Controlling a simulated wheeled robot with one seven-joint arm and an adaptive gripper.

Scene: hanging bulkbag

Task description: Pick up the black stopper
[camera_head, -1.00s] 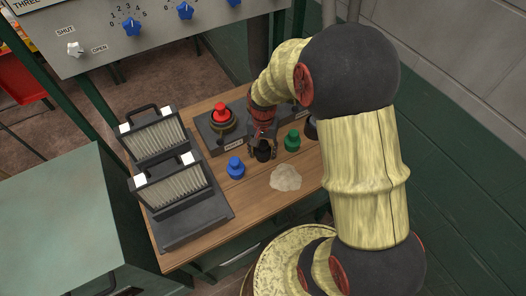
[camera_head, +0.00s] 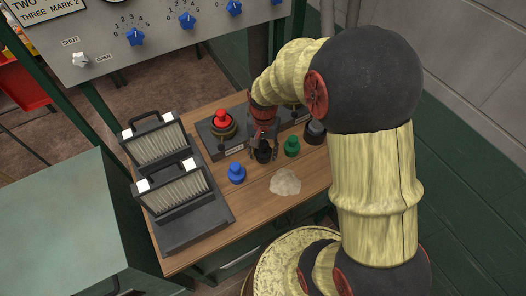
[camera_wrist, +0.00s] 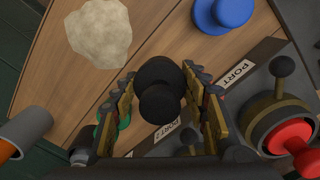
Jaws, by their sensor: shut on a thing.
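The black stopper (camera_wrist: 158,78) sits between my gripper's two fingers in the wrist view, its round knob toward the camera. In the head view the black stopper (camera_head: 263,155) is at the fingertips, low over the wooden bench between the blue and green stoppers. My gripper (camera_head: 263,140), also in the wrist view (camera_wrist: 163,95), is shut on it and points down. Whether the stopper's base touches the bench is hard to tell.
A blue stopper (camera_head: 236,172) is left of my gripper and a green stopper (camera_head: 292,146) right. A red stopper (camera_head: 222,118) is on a grey labelled block behind. A pale lump (camera_head: 285,182) lies in front. A filter rack (camera_head: 180,228) stands left on the wooden bench (camera_head: 225,240).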

